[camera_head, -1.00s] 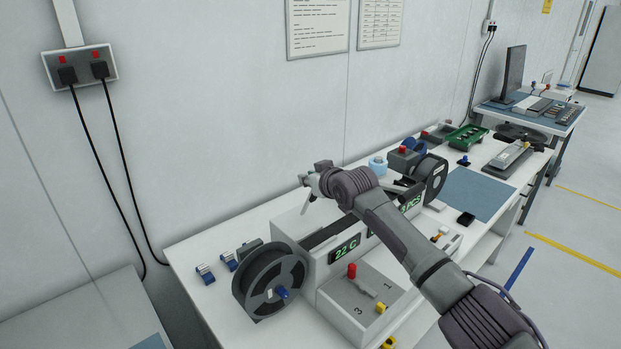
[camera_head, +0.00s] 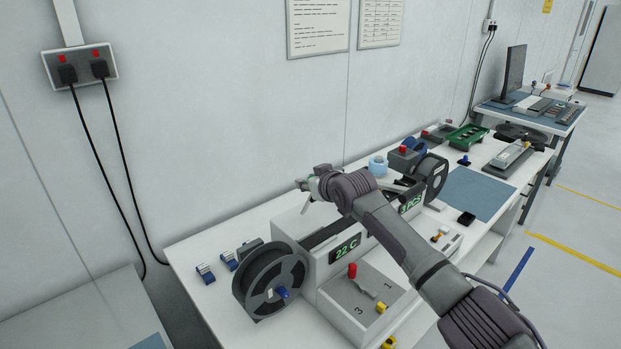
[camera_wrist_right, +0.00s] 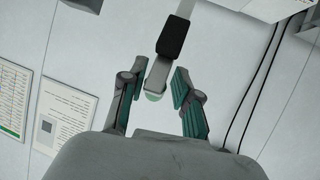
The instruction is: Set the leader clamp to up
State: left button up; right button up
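My right gripper (camera_head: 304,185) is above the back of the white test handler (camera_head: 293,228), mostly hidden by my own wrist. In the right wrist view, its two teal-padded fingers (camera_wrist_right: 159,82) stand apart. A pale grey lever with a black block (camera_wrist_right: 173,38) on it, likely the leader clamp, reaches down from the top of that view. Its rounded end lies between the fingers, with small gaps seeming to show on both sides. The lever's base is out of that view, so I cannot tell its setting. My left gripper is not in view.
A dark reel (camera_head: 270,281) stands at the handler's near left end, another reel (camera_head: 431,178) at its far end. A control box with a red knob (camera_head: 352,271) is in front. Small blue clips (camera_head: 205,273) lie on the white table. The wall is close behind.

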jog(key=shift+o, duration=0.5)
jog(key=shift+w+a+r, duration=0.15)
jog(key=shift+r, duration=0.05)
jog(key=shift+r, duration=0.1)
jog(key=shift+s+d+r, duration=0.25)
jog(key=shift+s+d, duration=0.1)
jog(key=v, duration=1.1)
jog(key=shift+f, duration=0.2)
jog(key=shift+a, duration=0.15)
